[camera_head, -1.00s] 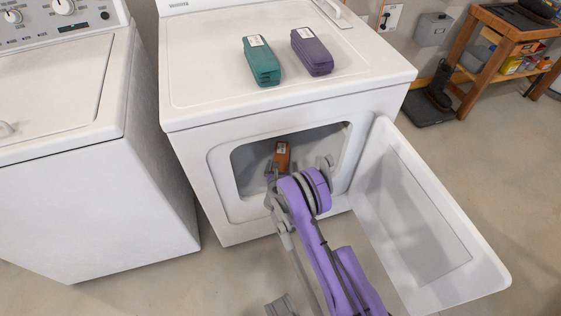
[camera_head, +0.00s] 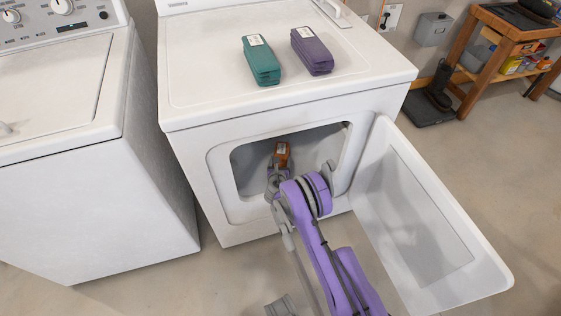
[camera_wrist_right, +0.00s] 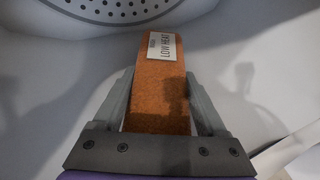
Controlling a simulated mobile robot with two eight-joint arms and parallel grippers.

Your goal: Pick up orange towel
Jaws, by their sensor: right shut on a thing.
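The orange towel (camera_head: 282,152) is a folded block inside the dryer drum, seen through the open door hole. In the right wrist view the orange towel (camera_wrist_right: 158,85) lies between the two grey fingers of my right gripper (camera_wrist_right: 158,100), which is shut on it. A white label reading "LOW HEAT" is at its far end. In the head view my right gripper (camera_head: 277,168) reaches through the dryer opening, and its fingers are partly hidden by my purple arm.
The white dryer (camera_head: 190,150) has its door (camera_head: 495,270) swung open to the right of my arm. A teal towel (camera_head: 261,62) and a purple towel (camera_head: 312,52) lie on top. A washer (camera_head: 90,210) stands left. The perforated drum wall (camera_wrist_right: 115,8) is ahead.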

